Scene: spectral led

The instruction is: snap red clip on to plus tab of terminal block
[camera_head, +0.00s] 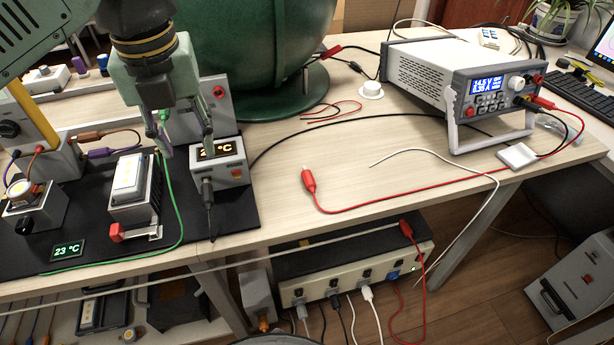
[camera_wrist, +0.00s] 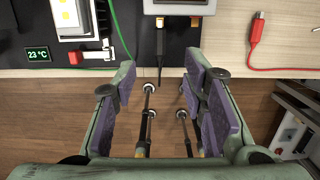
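A red clip (camera_head: 309,180) on a red lead lies on the bare wooden table, right of the black mat; it also shows in the wrist view (camera_wrist: 257,30) at upper right. An LED module (camera_head: 130,180) stands on the mat, with a small red block (camera_head: 117,232) at its front corner. This may be the terminal block; I cannot make out a plus mark. My gripper (camera_head: 184,136) is above the mat, between the LED module and a small display box, left of the clip. In the wrist view my gripper (camera_wrist: 160,105) is open and empty, its purple-padded fingers apart.
The display box (camera_head: 220,170) stands close under my gripper. A power supply (camera_head: 465,85) reading 14.5 V stands at back right. Another red clip (camera_head: 406,230) rests on a power strip (camera_head: 350,265) below the table.

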